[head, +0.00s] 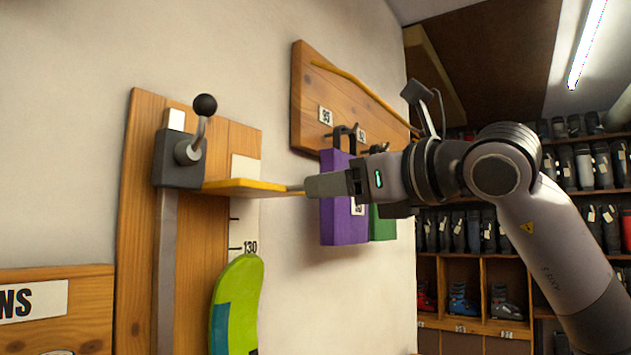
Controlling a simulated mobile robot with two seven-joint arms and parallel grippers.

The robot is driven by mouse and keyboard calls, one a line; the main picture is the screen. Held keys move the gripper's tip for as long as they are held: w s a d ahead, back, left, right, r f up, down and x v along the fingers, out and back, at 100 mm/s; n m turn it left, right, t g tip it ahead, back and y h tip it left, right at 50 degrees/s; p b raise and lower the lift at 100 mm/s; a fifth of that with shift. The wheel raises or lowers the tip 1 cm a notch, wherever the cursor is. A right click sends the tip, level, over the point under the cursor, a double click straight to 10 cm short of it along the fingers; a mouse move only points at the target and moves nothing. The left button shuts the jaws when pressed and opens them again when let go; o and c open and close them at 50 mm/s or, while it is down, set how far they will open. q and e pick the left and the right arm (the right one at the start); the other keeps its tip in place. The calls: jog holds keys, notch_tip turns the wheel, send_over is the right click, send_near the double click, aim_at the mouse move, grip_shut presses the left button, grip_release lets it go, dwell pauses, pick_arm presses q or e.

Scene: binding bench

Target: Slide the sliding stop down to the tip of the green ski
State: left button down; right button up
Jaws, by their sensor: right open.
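The sliding stop is a dark block (180,160) on a grey vertical rail (166,270), with a yellow-edged wooden plate (240,187) sticking out to the right. A lever with a black ball knob (205,105) rises from the block. The green ski (238,300), with a blue patch, stands upright below the plate. A clear gap lies between the plate and the ski's rounded tip, which is just under the 130 mark. My right gripper (296,188) is open at the plate's right end; whether it touches the plate cannot be told. My left gripper is out of view.
A wooden wall board (350,95) holds hanging purple (335,220) and green pieces behind my right gripper. Shelves of boots (480,235) fill the back right. A wooden sign (75,320) is at lower left. Space between the plate and ski is clear.

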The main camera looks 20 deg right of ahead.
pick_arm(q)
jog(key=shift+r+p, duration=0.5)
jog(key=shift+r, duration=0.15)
pick_arm(e)
jog(key=shift+x, duration=2.1)
